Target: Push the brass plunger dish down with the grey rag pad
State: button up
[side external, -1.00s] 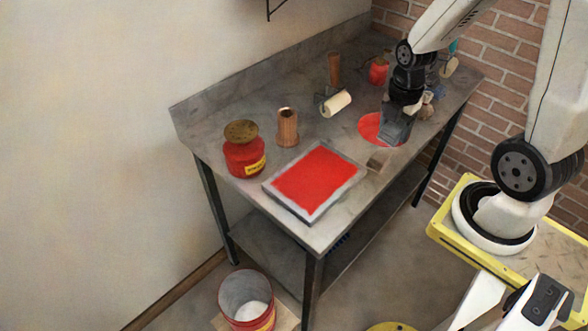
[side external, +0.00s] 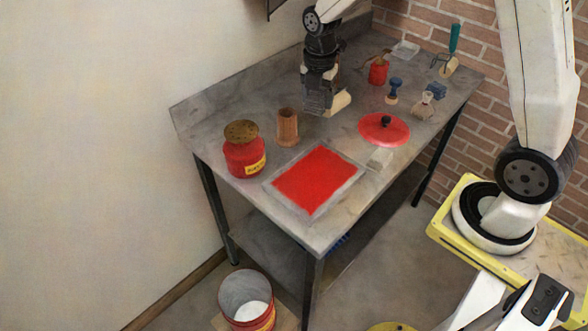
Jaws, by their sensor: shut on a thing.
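The brass plunger dish (side external: 241,131) sits on top of the red can (side external: 245,160) with a yellow label, at the left of the bench. My gripper (side external: 318,108) is near the back middle of the bench, right of and behind the can, pointing down. It is shut on a dark grey piece, seemingly the grey rag pad, hard to tell apart from the fingers. It is apart from the dish and overlaps the roller in the view.
A wooden cup (side external: 287,127) stands between the can and my gripper. A red-faced slab (side external: 316,180) lies in front.

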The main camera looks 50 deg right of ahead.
jog(key=w+a+r+n, duration=0.1)
jog(key=w+a+n, duration=0.1)
jog(key=w+a, duration=0.45)
jog(key=r+n, duration=0.2)
send_over(241, 131)
jog(key=shift+f, duration=0.15)
jog(key=shift+f, duration=0.2)
jog(key=shift+f, duration=2.8)
